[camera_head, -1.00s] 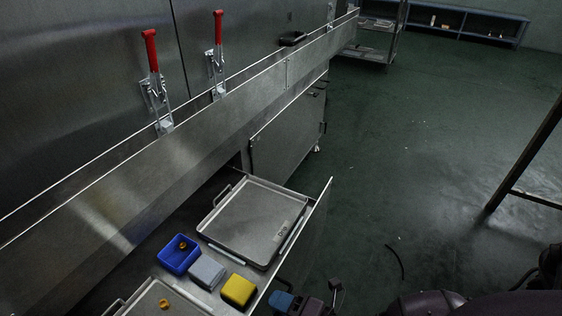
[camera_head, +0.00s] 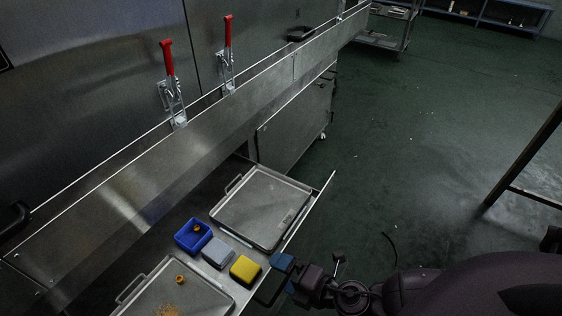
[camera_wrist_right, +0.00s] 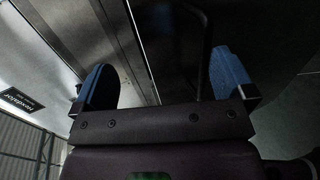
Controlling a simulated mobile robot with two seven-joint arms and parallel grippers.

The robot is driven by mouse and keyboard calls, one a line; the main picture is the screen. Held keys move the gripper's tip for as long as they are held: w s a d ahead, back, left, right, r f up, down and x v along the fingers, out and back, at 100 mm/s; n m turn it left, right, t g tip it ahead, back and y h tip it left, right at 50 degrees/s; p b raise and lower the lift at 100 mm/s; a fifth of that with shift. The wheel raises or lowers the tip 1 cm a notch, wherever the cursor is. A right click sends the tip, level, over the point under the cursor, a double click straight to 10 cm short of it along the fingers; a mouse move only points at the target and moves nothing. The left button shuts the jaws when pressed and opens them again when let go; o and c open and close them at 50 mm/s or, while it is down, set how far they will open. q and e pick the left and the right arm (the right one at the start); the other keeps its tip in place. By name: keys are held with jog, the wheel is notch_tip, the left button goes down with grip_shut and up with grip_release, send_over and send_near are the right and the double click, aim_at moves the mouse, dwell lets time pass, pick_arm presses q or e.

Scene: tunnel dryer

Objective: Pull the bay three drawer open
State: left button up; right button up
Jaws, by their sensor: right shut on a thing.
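The drawer (camera_head: 314,200) stands out from under the long steel machine, its inside showing. It holds two steel trays, the far one (camera_head: 262,205) and the near one (camera_head: 172,290). Between them sit a blue bin (camera_head: 185,243), a grey block (camera_head: 217,253) and a yellow block (camera_head: 245,269). My right gripper (camera_head: 282,268), with blue fingertips, is at the drawer's outer front edge, shut on its dark bar handle (camera_head: 268,291). I cannot read a bay number. My left gripper is out of view.
Two red-handled clamps (camera_head: 168,60) stand on the machine behind. A closed cabinet front (camera_head: 295,125) lies beyond the drawer. Open green floor (camera_head: 400,150) lies to the right, with a dark frame (camera_head: 525,155) at the far right.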

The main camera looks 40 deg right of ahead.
jog(key=r, duration=0.4)
jog(key=w+a+r+t+p, duration=0.1)
jog(key=r, duration=0.4)
jog(key=w+r+t+p, duration=0.1)
jog(key=r, duration=0.4)
jog(key=shift+a+r+y, duration=0.1)
jog(key=shift+a+y, duration=0.2)
jog(key=shift+a, duration=0.05)
jog(key=c, duration=0.9)
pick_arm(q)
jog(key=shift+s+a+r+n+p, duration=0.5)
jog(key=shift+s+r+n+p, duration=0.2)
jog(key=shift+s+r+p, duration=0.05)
pick_arm(e)
jog(key=shift+s+r+g, duration=0.2)
jog(key=shift+r+g, duration=0.1)
jog(key=shift+r, duration=0.3)
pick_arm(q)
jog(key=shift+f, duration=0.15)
